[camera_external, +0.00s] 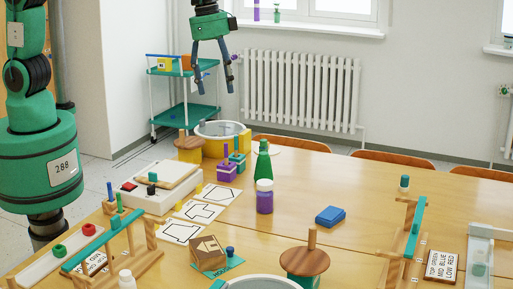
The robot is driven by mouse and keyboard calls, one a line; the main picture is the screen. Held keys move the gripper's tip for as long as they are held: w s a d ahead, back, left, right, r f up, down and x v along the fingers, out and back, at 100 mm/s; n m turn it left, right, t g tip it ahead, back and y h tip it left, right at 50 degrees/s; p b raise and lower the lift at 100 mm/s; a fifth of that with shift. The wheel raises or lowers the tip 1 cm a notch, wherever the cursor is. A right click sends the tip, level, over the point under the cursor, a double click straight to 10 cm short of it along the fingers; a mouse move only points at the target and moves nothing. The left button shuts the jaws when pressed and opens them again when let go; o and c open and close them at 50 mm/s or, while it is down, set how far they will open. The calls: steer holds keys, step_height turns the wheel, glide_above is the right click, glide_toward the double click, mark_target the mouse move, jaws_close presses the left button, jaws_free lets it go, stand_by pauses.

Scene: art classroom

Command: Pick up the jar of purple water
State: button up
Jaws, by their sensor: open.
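A small jar of purple water (264,200) with a pale lid stands upright on the wooden table, just in front of a green bottle (263,162). My gripper (214,88) hangs pointing down above the far left part of the table, well above and to the left of the jar. Its two fingers are spread apart with nothing between them. The lower part of the green bottle is partly hidden by the jar.
A blue block (330,216) lies to the jar's right, with bare table between. Left are outline cards (200,211), a white box device (160,190) and purple blocks (227,171). A wooden-lidded container (304,262) and a cube (208,254) stand in front. A yellow tub (213,147) stands behind.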

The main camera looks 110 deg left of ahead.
steer(key=w+a+f+g, duration=0.1)
steer(key=w+a+f, duration=0.15)
steer(key=f, duration=0.35)
steer(key=w+a+f, duration=0.2)
steer(key=w+f, duration=0.2)
steer(key=f, duration=0.2)
glide_above(265, 182)
steer(key=shift+g, duration=0.4)
step_height(265, 182, down, 10)
steer(key=shift+d+f+p, duration=0.1)
steer(key=shift+p, duration=0.25)
steer(key=shift+f, duration=0.15)
steer(key=shift+f+b, duration=0.6)
steer(key=shift+f, duration=3.7)
steer(key=shift+f+b, duration=0.65)
steer(key=shift+f, duration=1.95)
